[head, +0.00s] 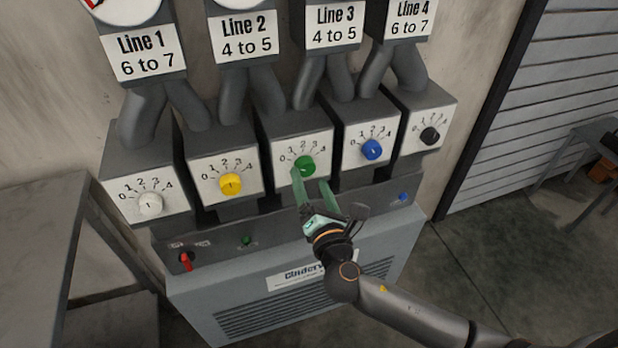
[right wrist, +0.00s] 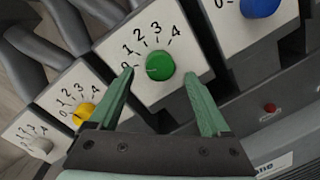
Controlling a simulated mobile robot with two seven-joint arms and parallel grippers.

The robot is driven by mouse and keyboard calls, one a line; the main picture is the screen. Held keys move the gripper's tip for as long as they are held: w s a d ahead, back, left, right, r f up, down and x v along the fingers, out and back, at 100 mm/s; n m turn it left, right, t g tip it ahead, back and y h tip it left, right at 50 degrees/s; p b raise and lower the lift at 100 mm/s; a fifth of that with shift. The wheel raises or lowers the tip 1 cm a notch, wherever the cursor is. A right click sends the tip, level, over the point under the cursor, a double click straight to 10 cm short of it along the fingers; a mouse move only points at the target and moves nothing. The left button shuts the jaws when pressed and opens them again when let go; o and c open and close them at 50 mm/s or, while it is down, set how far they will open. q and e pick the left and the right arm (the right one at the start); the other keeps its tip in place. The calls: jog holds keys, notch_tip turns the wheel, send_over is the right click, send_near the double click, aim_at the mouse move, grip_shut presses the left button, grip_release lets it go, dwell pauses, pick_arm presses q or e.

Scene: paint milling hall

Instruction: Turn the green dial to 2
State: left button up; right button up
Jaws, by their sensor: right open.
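The green dial (head: 305,166) is a round knob on the middle white panel, with marks 0 to 4 around its upper side. It also shows in the right wrist view (right wrist: 160,65). Its pointer is too faint to read surely. My right gripper (head: 310,178) is open and points at the panel from below. In the right wrist view its two green fingers (right wrist: 158,75) stand apart, one on each side of the dial's lower part, with a gap to the knob on both sides. Touch with the panel cannot be told. My left gripper is not in view.
A yellow dial (head: 231,184) and a white dial (head: 150,204) sit to the left, a blue dial (head: 373,150) and a black dial (head: 429,136) to the right. Below is a ledge with a red switch (head: 186,262). A grey table (head: 40,215) stands at the left.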

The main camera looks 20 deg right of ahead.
aim_at(305, 167)
jog(key=shift+w, duration=1.1)
grip_shut()
